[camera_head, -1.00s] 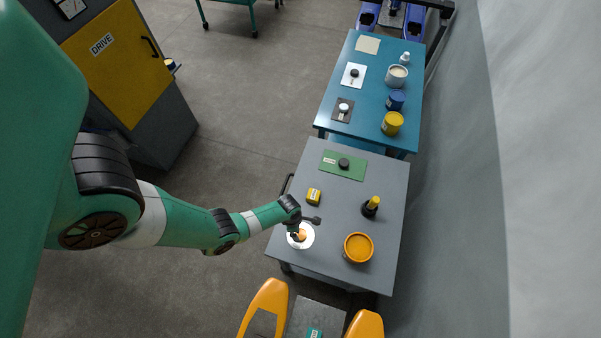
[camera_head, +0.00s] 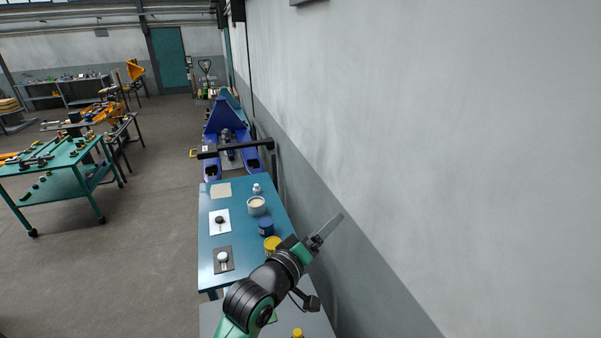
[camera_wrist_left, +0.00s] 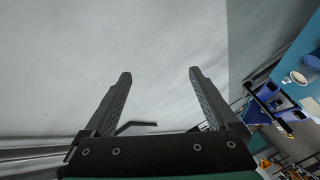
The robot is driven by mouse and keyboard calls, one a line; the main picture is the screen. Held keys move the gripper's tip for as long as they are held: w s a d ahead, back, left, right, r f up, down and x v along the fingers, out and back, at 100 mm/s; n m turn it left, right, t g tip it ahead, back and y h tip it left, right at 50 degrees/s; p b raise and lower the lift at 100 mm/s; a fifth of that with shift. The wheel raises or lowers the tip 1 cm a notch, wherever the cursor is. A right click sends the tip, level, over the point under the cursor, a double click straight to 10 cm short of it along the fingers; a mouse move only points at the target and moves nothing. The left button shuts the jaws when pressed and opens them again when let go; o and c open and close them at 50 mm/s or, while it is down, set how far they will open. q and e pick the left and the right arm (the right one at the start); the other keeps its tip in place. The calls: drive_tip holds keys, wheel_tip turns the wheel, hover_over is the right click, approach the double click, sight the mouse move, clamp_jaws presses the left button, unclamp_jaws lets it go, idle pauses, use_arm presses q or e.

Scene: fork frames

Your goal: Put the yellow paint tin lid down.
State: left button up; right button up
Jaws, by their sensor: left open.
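My left gripper (camera_head: 328,230) is raised beside the grey wall at the right, past the blue table's right side. In the left wrist view, the two dark fingers (camera_wrist_left: 160,76) stand wide apart with nothing between them. The yellow paint tin (camera_head: 272,243) stands on the blue table (camera_head: 214,262), partly hidden behind my left wrist. No separate yellow lid can be made out in either view now. Most of the grey table (camera_head: 212,316) is cut off by the frame's bottom edge or covered by my arm. My right gripper is not in view.
The wall (camera_head: 400,150) is close to my left gripper. A blue machine (camera_head: 226,130) stands behind the table. Open floor lies left.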

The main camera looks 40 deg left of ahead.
use_arm(q)
drive_tip(key=s+d+r+m+t+h, duration=0.1)
drive_tip(key=s+d+r+m+t, duration=0.2)
drive_tip(key=r, duration=0.7)
drive_tip(key=s+d+r+m+t, duration=0.2)
drive_tip(key=s+d+r+m, duration=0.1)
drive_tip(key=r, duration=0.7)
drive_tip(key=s+d+r+m+t+h, duration=0.2)
drive_tip(key=s+d+r+m+t, duration=0.2)
drive_tip(key=s+r+m, duration=0.3)
drive_tip(key=s+r+t, duration=0.1)
drive_tip(key=s+r, duration=0.4)
drive_tip(key=r, duration=0.2)
drive_tip(key=shift+s+r+t+h, duration=0.2)
drive_tip(key=shift+s+t+h, duration=0.1)
drive_tip(key=shift+s+h, duration=0.1)
drive_tip(key=shift+w, duration=0.1)
drive_tip(key=shift+d, duration=0.1)
